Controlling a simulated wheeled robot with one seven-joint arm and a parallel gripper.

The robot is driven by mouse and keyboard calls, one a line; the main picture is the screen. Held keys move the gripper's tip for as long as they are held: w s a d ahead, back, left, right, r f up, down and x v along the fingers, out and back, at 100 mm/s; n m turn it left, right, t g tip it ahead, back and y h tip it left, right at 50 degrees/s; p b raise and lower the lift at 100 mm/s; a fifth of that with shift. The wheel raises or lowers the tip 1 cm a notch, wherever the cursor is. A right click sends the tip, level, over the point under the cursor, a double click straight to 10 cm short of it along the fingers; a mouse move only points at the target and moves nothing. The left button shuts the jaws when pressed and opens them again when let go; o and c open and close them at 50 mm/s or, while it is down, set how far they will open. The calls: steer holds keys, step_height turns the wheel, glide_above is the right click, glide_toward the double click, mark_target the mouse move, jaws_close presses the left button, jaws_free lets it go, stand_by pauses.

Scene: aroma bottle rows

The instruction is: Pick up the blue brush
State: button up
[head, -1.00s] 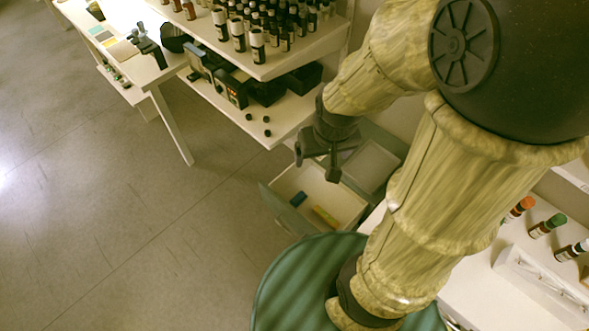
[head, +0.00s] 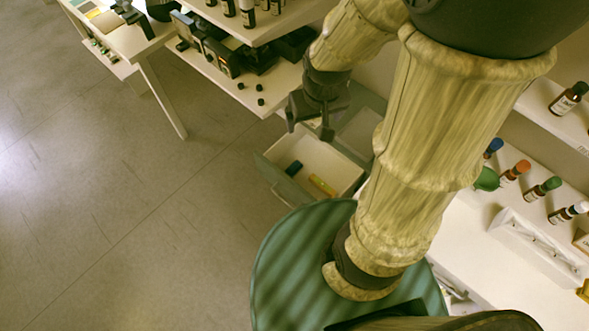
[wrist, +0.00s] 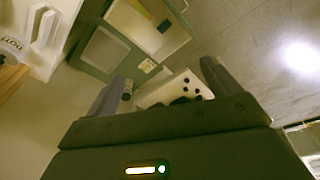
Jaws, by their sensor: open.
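A small dark blue object (head: 293,168), which looks like the blue brush, lies in an open pale drawer (head: 345,165). Its bristles are too small to make out. It also shows as a dark spot in the drawer at the top of the wrist view (wrist: 164,26). My gripper (head: 309,128) is open and empty, its fingers pointing down above and behind the drawer. In the wrist view both fingers (wrist: 160,78) are spread apart with nothing between them, and the drawer is beyond them. The gripper touches neither the drawer nor the blue object.
A yellow stick-like object (head: 322,186) lies in the same drawer. A shelf unit (head: 225,87) with bottles, dark boxes and several small black caps stands behind left. A white counter (head: 480,235) with capped bottles is at right. The floor (head: 110,200) at left is clear.

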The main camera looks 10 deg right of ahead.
steer(key=w+f+n+g+b, duration=0.1)
steer(key=w+f+b, duration=0.25)
steer(key=f, duration=0.35)
steer(key=w+f+n+b, duration=0.2)
steer(key=w+f+b, duration=0.1)
steer(key=w+f, duration=0.25)
steer(key=n+g+b, duration=0.1)
steer(key=n+b, duration=0.2)
steer(key=b, duration=0.4)
glide_above(294, 165)
step_height(294, 165, down, 19)
steer(key=shift+w+a, duration=0.3)
steer(key=shift+a, duration=0.05)
step_height(294, 165, down, 12)
steer(key=shift+f+b, duration=0.2)
steer(key=shift+b, duration=0.3)
steer(key=shift+d, duration=0.1)
steer(key=f, duration=0.5)
steer(key=shift+s+d+f, duration=0.1)
steer(key=shift+s+d, duration=0.15)
